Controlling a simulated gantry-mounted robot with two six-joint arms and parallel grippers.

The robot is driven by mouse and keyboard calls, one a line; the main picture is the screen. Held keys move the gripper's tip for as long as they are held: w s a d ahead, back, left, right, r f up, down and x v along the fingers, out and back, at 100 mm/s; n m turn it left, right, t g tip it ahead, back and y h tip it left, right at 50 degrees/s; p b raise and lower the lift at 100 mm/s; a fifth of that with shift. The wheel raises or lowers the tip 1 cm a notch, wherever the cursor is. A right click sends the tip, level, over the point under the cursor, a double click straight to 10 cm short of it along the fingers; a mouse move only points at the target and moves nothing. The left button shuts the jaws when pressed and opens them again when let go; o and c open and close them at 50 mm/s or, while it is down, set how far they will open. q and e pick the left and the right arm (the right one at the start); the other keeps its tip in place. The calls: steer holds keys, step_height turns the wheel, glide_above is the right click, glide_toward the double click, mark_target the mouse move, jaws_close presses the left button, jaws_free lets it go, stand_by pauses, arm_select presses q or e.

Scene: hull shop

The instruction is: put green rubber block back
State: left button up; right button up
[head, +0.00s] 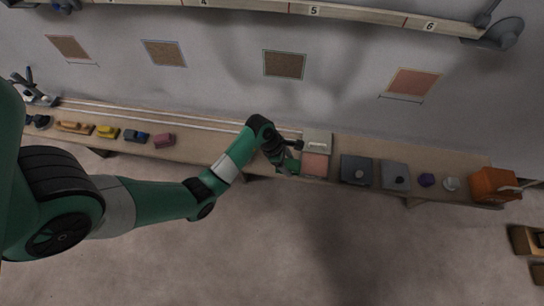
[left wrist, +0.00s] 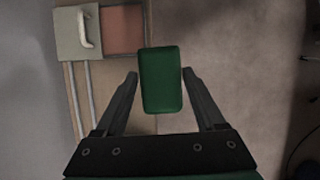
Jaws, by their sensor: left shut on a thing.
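The green rubber block (left wrist: 160,80) is a dark green, rounded rectangular piece. My left gripper (head: 289,157) is shut on it, with one finger on each side in the left wrist view. In the head view the green block (head: 290,167) is small and partly hidden by the gripper, over the bench's front edge. Just right of it stands a case with a pale, handled part (head: 317,141) and a reddish panel (head: 314,166). In the left wrist view the reddish panel (left wrist: 123,28) is beyond the block, to the upper left. My right gripper is out of view.
The long narrow bench (head: 210,146) carries a yellow block (head: 107,132), a blue-grey block (head: 136,136) and a pink block (head: 164,141) at left. Right of the case are a dark panel (head: 357,170), a grey panel (head: 395,176) and an orange box (head: 492,184).

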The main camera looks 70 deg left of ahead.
mark_target(290, 170)
arm_select(q)
steer(key=shift+s+d+f, duration=0.4)
steer(key=shift+d+f, duration=0.25)
steer(key=shift+f, duration=0.2)
steer(key=shift+w+d+f+m+b, duration=0.3)
steer(key=shift+w+d+b, duration=0.1)
steer(key=shift+w+d, duration=0.3)
steer(key=a+f+b, duration=0.3)
steer(key=a, duration=0.1)
steer(key=a+f+b, duration=0.3)
steer(key=a, duration=0.2)
steer(key=a+f+b, duration=0.3)
steer(key=a, duration=0.1)
steer(key=shift+w+a+f+b, duration=0.1)
steer(key=shift+a+f+b, duration=0.05)
steer(key=shift+b, duration=0.2)
steer(key=shift+a, duration=0.25)
steer(key=shift+a+f+b, duration=0.15)
steer(key=shift+f+b, duration=0.15)
steer(key=shift+f, duration=0.05)
step_height(290, 170, down, 3)
steer(key=b, duration=0.2)
steer(key=shift+f+b, duration=0.1)
steer(key=shift+b, duration=0.2)
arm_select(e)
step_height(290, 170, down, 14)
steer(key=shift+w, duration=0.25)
